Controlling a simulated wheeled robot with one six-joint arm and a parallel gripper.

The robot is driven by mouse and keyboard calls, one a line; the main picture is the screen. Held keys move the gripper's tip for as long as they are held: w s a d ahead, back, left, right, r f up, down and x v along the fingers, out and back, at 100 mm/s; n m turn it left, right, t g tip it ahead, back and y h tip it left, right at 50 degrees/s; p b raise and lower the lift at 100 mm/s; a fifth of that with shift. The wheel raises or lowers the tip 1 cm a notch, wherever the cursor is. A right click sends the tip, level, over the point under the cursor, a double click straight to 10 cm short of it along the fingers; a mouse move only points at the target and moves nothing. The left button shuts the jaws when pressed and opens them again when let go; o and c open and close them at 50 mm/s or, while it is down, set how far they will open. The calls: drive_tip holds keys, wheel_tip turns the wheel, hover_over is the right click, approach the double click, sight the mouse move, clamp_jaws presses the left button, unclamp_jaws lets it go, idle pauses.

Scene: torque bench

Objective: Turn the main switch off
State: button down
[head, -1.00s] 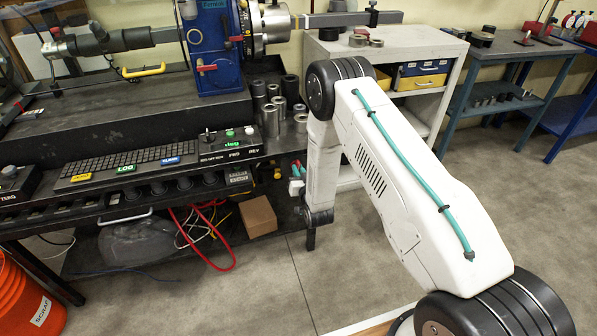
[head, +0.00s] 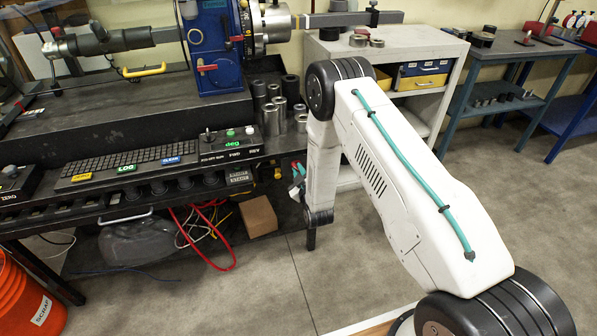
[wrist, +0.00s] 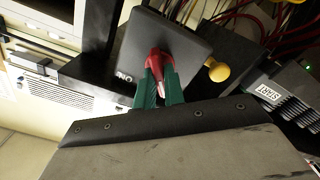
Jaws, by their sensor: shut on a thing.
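The main switch shows in the wrist view as a dark grey square box (wrist: 190,45) with a red handle (wrist: 155,60) on its face. White "ON" lettering is on its lower left part. My gripper (wrist: 160,88) has green fingers, and they are shut on the red handle. The handle lies between the fingers, which cover part of it. In the head view my gripper (head: 297,180) is a small patch at the right end of the bench, mostly hidden by my forearm. I cannot make out the switch box there.
A yellow knob (wrist: 218,71) sits close beside the switch box, with red and dark cables behind it. A box labelled "START" (wrist: 268,93) is to the right. In the head view a cardboard box (head: 258,216) sits on the bench's lower shelf, and the floor to the right is free.

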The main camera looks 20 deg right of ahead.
drive_tip(key=shift+n, duration=0.5)
drive_tip(key=c, duration=1.5)
unclamp_jaws()
drive_tip(key=s, duration=0.7)
drive_tip(key=shift+s, duration=0.35)
